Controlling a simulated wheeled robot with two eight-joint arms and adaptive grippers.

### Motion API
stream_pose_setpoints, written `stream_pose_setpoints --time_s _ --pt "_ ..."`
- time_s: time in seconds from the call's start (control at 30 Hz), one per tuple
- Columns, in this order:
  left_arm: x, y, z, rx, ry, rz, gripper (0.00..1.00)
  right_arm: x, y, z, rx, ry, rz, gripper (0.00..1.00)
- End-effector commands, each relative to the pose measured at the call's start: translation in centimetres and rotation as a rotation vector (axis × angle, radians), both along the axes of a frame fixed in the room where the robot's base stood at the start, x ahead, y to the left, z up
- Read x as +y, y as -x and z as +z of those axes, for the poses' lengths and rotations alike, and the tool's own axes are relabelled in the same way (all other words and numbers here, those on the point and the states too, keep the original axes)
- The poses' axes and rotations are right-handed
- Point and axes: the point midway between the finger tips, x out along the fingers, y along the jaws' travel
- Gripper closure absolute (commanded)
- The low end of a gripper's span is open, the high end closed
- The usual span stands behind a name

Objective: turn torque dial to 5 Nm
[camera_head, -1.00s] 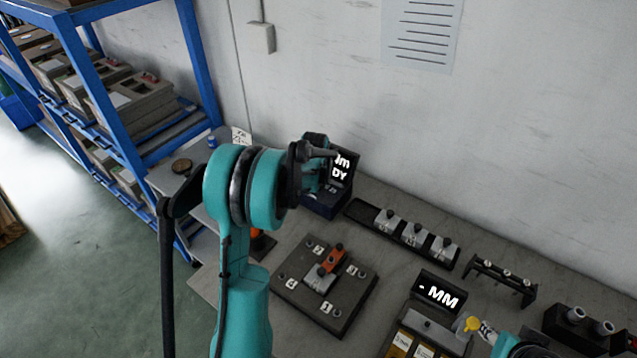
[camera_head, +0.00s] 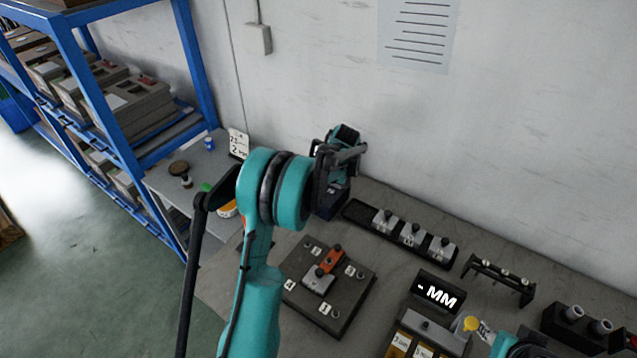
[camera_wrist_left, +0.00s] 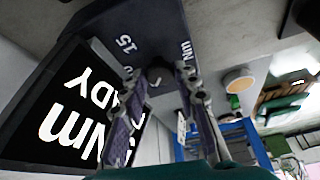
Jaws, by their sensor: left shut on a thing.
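The torque unit (camera_head: 328,207) is a dark box at the back of the bench. In the head view my left gripper (camera_head: 343,165) covers most of it, including its screen. In the left wrist view its black screen (camera_wrist_left: 72,112) shows large white "Nm" and part of "READY"; the number cannot be read. The small dark dial (camera_wrist_left: 158,75) sits on the panel (camera_wrist_left: 110,22) near the marks "15" and "Nm". My left gripper's two fingers (camera_wrist_left: 160,92) are closed around the dial. At the lower right a teal part (camera_head: 503,346) shows, but no jaws can be made out.
A fixture plate (camera_head: 340,318) with an orange-topped clamp lies in front of the unit. A black tray (camera_head: 357,211) with several metal parts stands to its right. A second display (camera_head: 437,292) reads "- MM". A blue shelf (camera_head: 197,70) stands at the left; a wall is behind.

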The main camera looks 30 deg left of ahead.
Motion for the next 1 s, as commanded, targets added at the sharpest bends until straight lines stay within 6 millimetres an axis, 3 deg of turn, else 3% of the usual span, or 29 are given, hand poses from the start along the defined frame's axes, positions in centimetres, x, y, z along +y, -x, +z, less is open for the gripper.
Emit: stream_pose_setpoints --time_s 0.4,0.93,0.97,1.0 --pt "-0.11 -0.21 -0.05 0.000 0.002 0.182 0.99 0.00 0.00 0.10 0.000 0.000 0.000 0.61" --pt "-0.10 -0.20 -0.07 0.000 0.002 0.205 0.99 0.00 0.00 0.10 0.000 0.000 0.000 0.61" --pt "-0.10 -0.20 -0.07 0.000 0.002 0.205 0.67 0.00 0.00 0.10 0.000 0.000 0.000 0.61" --pt "-0.09 -0.20 -0.07 0.000 0.002 0.204 0.57 0.00 0.00 0.10 0.000 0.000 0.000 0.61"
